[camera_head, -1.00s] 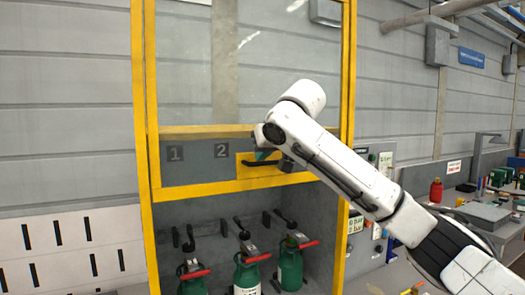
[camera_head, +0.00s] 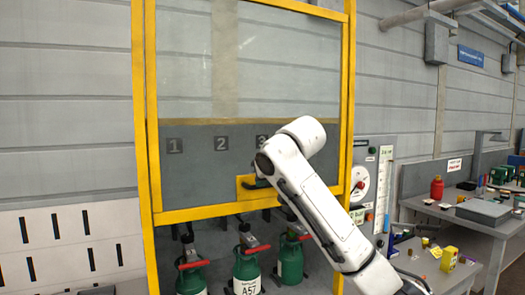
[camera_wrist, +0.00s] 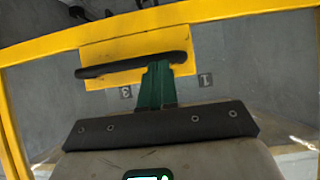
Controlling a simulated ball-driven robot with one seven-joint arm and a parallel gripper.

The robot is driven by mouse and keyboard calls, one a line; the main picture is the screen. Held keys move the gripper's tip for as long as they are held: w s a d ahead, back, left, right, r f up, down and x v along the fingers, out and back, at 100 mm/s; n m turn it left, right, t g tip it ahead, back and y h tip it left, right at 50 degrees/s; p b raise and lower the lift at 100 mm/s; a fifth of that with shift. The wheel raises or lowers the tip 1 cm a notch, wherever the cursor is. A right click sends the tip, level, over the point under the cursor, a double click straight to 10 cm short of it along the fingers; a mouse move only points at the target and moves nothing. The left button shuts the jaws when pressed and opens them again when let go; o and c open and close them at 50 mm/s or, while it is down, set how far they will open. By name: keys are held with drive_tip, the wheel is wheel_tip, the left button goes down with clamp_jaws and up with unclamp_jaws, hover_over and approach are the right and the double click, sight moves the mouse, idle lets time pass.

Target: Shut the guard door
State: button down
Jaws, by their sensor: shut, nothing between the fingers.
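The guard door (camera_head: 195,214) is a clear panel in a yellow frame that slides up and down in a yellow booth frame. Its bottom bar hangs at the level of the cylinder valves, and the space below it is open. A dark handle on a yellow plate (camera_head: 245,188) sits at the door's lower middle; the plate also shows in the wrist view (camera_wrist: 100,53). My gripper (camera_wrist: 158,68) is shut with nothing between its fingers, its green fingertips at the handle bar (camera_wrist: 130,66). In the head view my arm hides part of the handle.
Several green cylinders (camera_head: 246,272) with red levers stand inside the booth below the door. A panel with a gauge (camera_head: 361,177) stands right of the booth. Workbenches (camera_head: 470,220) with a red bottle (camera_head: 437,188) are further right. A white slotted panel (camera_head: 70,240) is at left.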

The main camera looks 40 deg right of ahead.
wheel_tip(320, 180, down, 45)
drive_tip(key=b, duration=1.2)
drive_tip(key=shift+b, duration=0.35)
drive_tip(key=shift+a+f, duration=0.1)
drive_tip(key=shift+a, duration=0.05)
drive_tip(key=r+p+v, duration=0.1)
drive_tip(key=p+v, duration=0.1)
drive_tip(key=v, duration=0.4)
drive_tip(key=w+r+p+v, duration=0.1)
drive_tip(key=p+v, duration=0.1)
drive_tip(key=v, duration=0.5)
drive_tip(key=shift+w+d+r, duration=0.3)
drive_tip(key=shift+w+d, duration=0.05)
